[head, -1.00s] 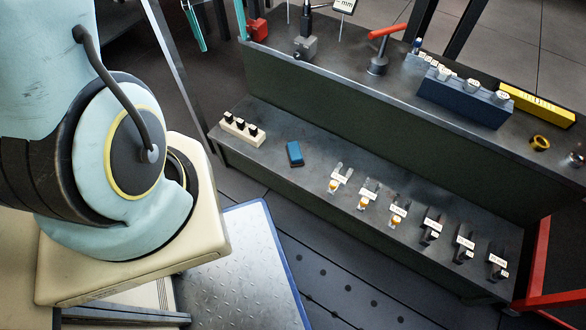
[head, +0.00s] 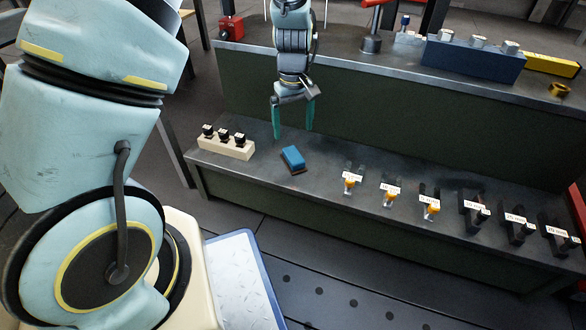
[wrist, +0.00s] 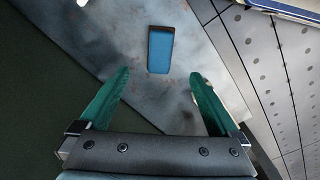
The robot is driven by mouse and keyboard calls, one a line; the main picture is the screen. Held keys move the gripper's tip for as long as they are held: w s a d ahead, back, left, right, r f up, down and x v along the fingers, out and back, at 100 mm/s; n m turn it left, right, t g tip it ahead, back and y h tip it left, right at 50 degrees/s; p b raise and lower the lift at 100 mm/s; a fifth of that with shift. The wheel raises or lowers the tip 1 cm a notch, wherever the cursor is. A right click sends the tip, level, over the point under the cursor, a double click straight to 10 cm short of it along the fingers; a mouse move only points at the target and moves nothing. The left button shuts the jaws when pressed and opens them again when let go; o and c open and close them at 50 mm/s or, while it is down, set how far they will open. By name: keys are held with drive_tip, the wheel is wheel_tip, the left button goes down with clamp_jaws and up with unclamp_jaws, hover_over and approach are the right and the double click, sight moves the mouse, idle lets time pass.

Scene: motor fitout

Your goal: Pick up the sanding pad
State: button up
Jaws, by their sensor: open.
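The sanding pad (head: 293,158) is a small blue block with a dark base. It lies flat on the lower grey shelf, right of a cream block with black knobs. My gripper (head: 293,118) points down above the shelf, just behind and above the pad, with its two teal fingers apart and nothing between them. In the wrist view the pad (wrist: 160,50) lies beyond the open fingertips (wrist: 160,75), roughly centred between them, and does not touch them.
The cream block with black knobs (head: 226,146) stands left of the pad. Several labelled holders (head: 351,180) line the shelf to the right. The dark green back panel (head: 400,135) rises behind the shelf. The upper ledge carries a blue block (head: 473,60) and a red box (head: 231,28).

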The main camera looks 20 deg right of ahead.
sight(293, 154)
wheel_tip(293, 154, down, 11)
drive_tip(key=b, duration=0.6)
drive_tip(key=shift+s+r, duration=0.1)
drive_tip(key=shift+r, duration=0.05)
drive_tip(key=shift+r, duration=0.1)
clamp_jaws()
idle(0.4)
wheel_tip(293, 154, up, 10)
drive_tip(key=p, duration=0.5)
